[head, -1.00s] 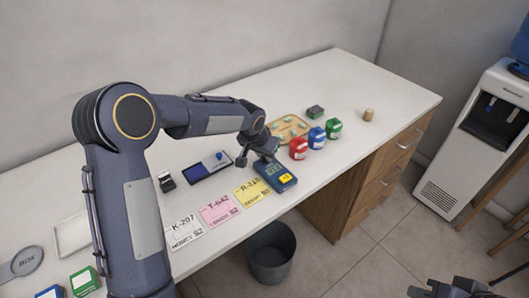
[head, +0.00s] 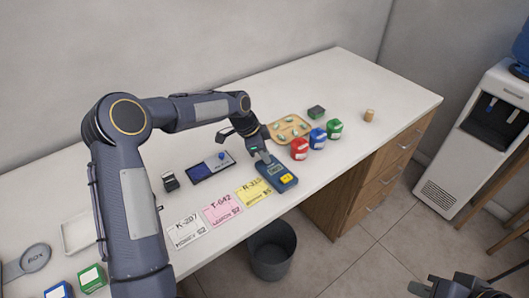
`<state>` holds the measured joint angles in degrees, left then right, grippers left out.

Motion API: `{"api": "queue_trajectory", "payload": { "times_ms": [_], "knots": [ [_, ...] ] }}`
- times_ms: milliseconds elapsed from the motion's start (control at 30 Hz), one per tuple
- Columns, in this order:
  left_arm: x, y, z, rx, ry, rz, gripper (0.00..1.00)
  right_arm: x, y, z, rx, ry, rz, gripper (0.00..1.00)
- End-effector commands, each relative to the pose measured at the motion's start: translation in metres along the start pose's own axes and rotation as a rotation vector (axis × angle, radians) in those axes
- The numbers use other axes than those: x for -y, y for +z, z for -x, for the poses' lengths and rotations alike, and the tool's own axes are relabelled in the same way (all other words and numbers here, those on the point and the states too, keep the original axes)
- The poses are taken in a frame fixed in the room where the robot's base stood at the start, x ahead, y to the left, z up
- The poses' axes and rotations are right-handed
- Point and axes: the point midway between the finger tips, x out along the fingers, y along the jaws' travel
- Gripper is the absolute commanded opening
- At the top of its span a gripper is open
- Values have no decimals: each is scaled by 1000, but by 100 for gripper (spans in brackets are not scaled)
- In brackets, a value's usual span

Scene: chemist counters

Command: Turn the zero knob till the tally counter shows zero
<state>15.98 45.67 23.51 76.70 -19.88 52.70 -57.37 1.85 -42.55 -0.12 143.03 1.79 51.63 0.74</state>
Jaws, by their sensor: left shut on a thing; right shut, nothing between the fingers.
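The tally counter (head: 279,177) is a blue box with a yellow patch on its near end, lying near the front edge of the counter. My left gripper (head: 262,158) reaches down to its far end and is shut on the zero knob there. The fingers hide the knob, and the counter's reading cannot be made out. My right gripper (head: 455,289) is shut and empty at the bottom right, away from the counter.

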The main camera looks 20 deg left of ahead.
Motion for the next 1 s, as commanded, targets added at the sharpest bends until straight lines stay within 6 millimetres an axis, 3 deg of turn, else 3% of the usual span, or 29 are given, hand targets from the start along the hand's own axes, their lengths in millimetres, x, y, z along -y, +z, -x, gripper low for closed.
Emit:
{"api": "queue_trajectory", "payload": {
  "times_ms": [333,933,967,1000],
  "knots": [
    [2,1,0,2,62,-150,0,0,0,1,0,0,0,0],
    [2,1,0,4,77,-184,0,0,0,1,0,0,0,0],
    [2,1,0,4,77,-184,23,0,0,1,0,0,0,0],
    [2,1,0,4,77,-184,29,0,0,1,0,0,0,0]
  ]
}}
